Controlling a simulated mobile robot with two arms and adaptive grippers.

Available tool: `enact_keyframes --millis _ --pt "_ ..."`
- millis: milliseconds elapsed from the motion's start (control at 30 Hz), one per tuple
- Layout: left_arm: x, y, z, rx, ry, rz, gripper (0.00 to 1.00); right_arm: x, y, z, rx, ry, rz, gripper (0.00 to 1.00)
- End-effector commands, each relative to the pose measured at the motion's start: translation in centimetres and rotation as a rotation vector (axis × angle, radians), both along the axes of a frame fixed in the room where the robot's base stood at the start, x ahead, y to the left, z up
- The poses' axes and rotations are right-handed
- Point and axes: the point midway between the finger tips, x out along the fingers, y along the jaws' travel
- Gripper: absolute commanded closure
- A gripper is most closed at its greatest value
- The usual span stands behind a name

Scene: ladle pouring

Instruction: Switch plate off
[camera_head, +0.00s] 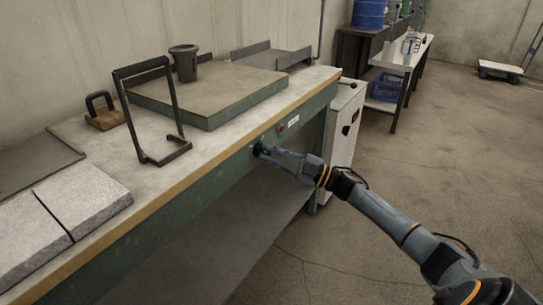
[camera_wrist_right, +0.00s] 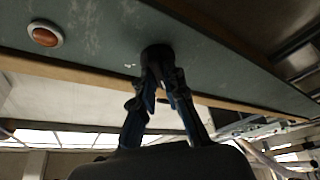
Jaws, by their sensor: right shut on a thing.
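The plate (camera_head: 230,92) is a flat, broad slab with green sides on top of the workbench. A black knob (camera_head: 258,149) sits on the green front panel of the bench below it; it also shows in the right wrist view (camera_wrist_right: 157,52). My right gripper (camera_head: 266,153) is at the panel, with its fingertips (camera_wrist_right: 163,76) closed on the knob. The fingers partly hide the knob, and I cannot tell its turned position. My left gripper is not in view.
A round red-orange indicator (camera_wrist_right: 45,33) sits on the panel beside the knob. A dark cup (camera_head: 184,62) stands on the plate's back edge. A black frame (camera_head: 150,110) and a handled block (camera_head: 104,112) stand on the bench. A white cabinet (camera_head: 343,125) is to the right.

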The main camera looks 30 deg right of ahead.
Motion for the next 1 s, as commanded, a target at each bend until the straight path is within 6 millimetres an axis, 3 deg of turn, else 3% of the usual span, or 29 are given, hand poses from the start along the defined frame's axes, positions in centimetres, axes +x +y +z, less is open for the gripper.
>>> enact_keyframes --millis 367,400,500,833,1000 --pt "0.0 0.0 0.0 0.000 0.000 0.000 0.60 0.0 0.0 0.1 -0.007 -0.004 -0.002 1.00" --pt "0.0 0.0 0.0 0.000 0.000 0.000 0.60 0.0 0.0 0.1 -0.007 -0.004 -0.002 0.84" --pt "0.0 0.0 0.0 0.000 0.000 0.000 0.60 0.0 0.0 0.1 -0.007 -0.004 -0.001 0.65" --pt "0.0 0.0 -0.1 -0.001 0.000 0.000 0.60 -0.1 -0.1 -0.1 -0.005 -0.001 -0.001 0.65" --pt "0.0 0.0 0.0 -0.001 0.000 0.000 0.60 -1.6 -1.3 -0.7 -0.006 0.002 -0.002 0.65"
